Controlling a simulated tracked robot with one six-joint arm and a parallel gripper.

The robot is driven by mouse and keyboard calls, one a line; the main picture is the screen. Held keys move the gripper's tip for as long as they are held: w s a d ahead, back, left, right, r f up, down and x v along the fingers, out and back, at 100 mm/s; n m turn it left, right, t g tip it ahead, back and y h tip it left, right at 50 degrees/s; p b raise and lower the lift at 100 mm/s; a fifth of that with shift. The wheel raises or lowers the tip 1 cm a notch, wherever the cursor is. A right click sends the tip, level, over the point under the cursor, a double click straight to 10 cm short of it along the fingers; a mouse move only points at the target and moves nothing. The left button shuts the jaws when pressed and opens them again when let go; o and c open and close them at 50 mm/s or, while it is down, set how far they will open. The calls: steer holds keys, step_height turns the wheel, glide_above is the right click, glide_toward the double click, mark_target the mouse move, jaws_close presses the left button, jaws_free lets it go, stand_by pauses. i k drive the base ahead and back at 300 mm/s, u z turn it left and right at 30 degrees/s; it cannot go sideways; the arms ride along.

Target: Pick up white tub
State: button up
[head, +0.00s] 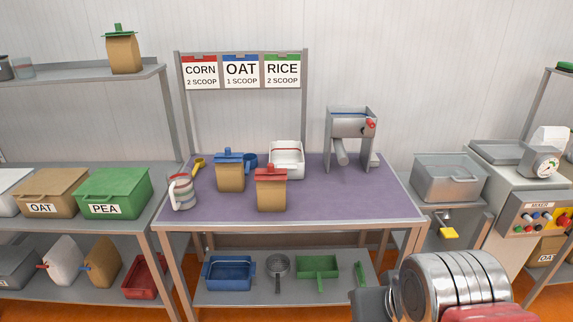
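A metal part of my arm shows at the lower right, well apart from the tub. My gripper's fingers do not show.
A metal twin-screw machine (350,135) stands right of the tub. The table's front right is clear. A sign rack (241,72) rises behind.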

mark_target(288, 155)
steer(key=u, duration=0.35)
steer(key=i, duration=0.75)
steer(key=u, duration=0.7)
steer(key=i, duration=1.4)
